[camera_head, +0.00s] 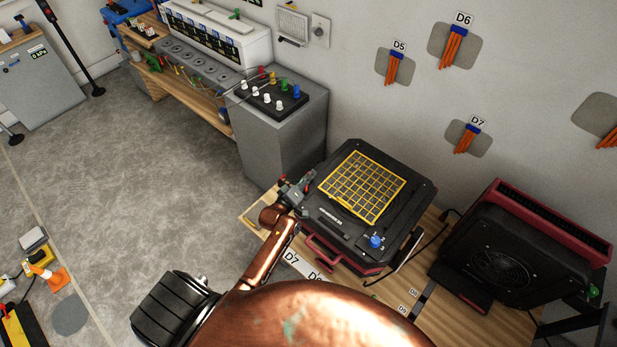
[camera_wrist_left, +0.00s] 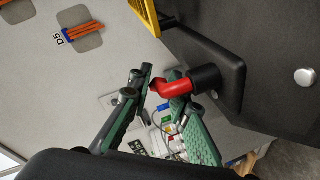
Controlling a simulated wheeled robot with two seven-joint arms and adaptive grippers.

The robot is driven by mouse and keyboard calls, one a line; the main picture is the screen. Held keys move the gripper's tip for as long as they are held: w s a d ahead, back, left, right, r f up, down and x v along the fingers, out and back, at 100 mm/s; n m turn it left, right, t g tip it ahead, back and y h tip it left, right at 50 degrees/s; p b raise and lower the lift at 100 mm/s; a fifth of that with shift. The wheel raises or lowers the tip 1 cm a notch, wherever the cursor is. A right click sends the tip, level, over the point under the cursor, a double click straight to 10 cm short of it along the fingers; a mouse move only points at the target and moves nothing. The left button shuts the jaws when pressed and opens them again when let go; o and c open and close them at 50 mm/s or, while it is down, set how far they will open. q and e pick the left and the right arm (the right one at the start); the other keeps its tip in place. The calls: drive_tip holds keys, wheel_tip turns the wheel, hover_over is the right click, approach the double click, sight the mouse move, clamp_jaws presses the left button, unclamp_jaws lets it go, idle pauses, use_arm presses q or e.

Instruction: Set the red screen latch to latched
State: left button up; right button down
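The red screen latch (camera_wrist_left: 174,88) is a bent red lever on a black round base, fixed to the side of a black machine (camera_wrist_left: 236,75). In the head view this machine (camera_head: 325,212) lies on the wooden bench with a yellow-framed screen (camera_head: 364,187) on top. My left gripper (camera_head: 297,190) is at the machine's left edge. In the left wrist view its green and dark fingers are spread apart, with the latch's red end at the gap between the tips. I cannot tell whether they touch it. In the head view the gripper largely hides the latch. My right gripper does not show.
A blue knob (camera_head: 376,241) stands on the machine's front right corner. A black fan unit with a red edge (camera_head: 508,255) is to the right. A grey cabinet (camera_head: 285,135) with a knobbed box (camera_head: 272,96) stands behind left. The grey floor (camera_head: 130,180) at left is largely clear.

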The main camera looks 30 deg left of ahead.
use_arm(q)
drive_tip(key=shift+c, duration=0.2)
clamp_jaws()
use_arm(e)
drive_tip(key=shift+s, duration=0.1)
use_arm(q)
drive_tip(key=shift+d, duration=0.1)
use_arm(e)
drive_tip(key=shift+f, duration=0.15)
